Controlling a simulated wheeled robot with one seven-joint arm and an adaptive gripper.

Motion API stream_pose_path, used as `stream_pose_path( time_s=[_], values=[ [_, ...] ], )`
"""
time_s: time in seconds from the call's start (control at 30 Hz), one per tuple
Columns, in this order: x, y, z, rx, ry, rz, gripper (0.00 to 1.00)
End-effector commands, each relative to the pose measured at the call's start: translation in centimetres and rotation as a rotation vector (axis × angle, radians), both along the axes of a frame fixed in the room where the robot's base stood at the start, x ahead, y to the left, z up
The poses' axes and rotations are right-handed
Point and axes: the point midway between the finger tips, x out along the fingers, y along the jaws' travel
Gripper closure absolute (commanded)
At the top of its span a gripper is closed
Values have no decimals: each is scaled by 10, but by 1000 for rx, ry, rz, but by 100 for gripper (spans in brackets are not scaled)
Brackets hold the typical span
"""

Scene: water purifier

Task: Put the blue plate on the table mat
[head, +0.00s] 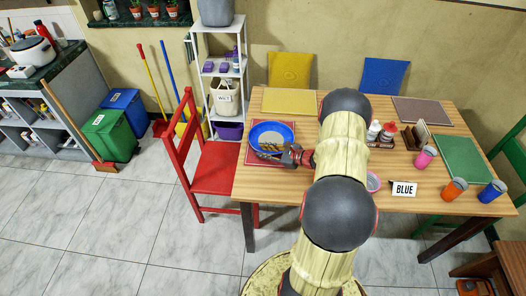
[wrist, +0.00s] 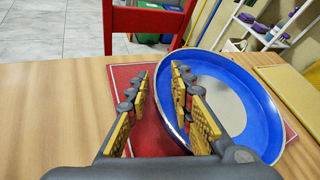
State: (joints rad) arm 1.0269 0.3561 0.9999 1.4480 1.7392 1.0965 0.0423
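The blue plate (head: 271,131) lies on the red table mat (head: 249,159) at the left end of the table, in front of the red chair. It has a high blue rim and a pale centre. In the wrist view the plate (wrist: 235,95) fills the right side, with the red mat (wrist: 127,73) showing to its left. My gripper (head: 268,152) is at the plate's near rim. In the wrist view my gripper (wrist: 162,100) is open; its right finger overlaps the rim and its left finger is over the mat. I cannot tell whether it touches the plate.
Other mats are yellow (head: 290,102), brown (head: 422,111) and green (head: 460,158). Cups, condiment bottles (head: 388,132) and a napkin holder occupy the right half. The red chair (head: 213,168) stands close at the left.

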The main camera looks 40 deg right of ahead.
Motion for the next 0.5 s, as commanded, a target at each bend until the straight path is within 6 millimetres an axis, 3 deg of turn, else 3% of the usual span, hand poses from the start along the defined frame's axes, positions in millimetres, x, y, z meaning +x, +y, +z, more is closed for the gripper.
stream_pose_path(
  time_s=[0.3, 0.5],
  values=[
    [-60, -15, 27, 0, 0, -5, 77],
    [-88, -20, 38, 0, 0, -2, 77]
  ],
)
